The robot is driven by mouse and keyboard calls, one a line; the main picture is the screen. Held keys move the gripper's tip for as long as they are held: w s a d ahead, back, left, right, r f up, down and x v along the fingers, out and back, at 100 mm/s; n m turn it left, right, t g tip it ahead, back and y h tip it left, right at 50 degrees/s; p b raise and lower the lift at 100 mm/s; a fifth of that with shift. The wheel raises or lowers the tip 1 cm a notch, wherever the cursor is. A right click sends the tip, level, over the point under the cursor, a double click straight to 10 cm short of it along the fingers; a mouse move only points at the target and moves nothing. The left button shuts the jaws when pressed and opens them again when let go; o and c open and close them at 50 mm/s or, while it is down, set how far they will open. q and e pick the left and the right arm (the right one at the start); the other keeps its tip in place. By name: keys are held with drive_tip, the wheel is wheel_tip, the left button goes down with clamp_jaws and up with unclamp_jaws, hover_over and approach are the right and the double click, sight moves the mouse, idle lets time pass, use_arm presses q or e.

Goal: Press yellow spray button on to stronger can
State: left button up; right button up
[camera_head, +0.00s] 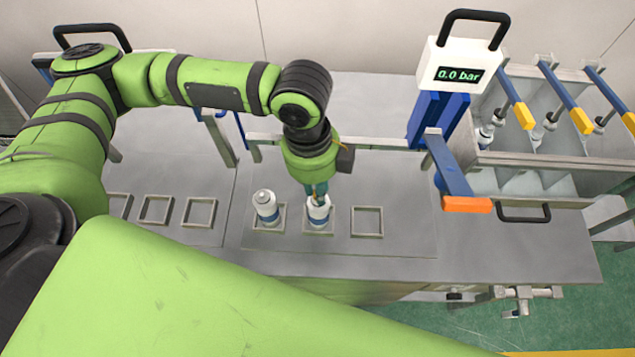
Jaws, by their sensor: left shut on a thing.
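Two white cans with blue bands stand upright on the steel table. The left can (267,208) stands in a square frame, with its top bare of any gripper. The middle can (319,216) stands in the neighbouring frame, directly below my left gripper (318,194). This gripper points down and is shut at the top of the middle can. Its fingers hide what is between them, so I cannot tell whether it grips a spray button or the can's top. No yellow button shows clearly. I cannot tell which can is stronger. My right gripper is out of view.
An empty square frame (367,222) lies right of the middle can, and more empty frames (199,212) lie at left. A pressure display (456,74) reads 0.0 bar. An orange-tipped blue lever (467,204) juts out at right, near bins (540,142) with several yellow-tipped levers.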

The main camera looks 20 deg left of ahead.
use_arm(q)
drive_tip(key=shift+p, duration=0.4)
idle(0.4)
drive_tip(key=o, duration=1.3)
drive_tip(key=shift+r, duration=0.1)
wheel_tip(320, 180, up, 5)
drive_tip(key=p, duration=0.5)
drive_tip(key=shift+p, duration=0.35)
drive_tip(key=shift+r, duration=0.9)
drive_tip(key=shift+c, duration=0.4)
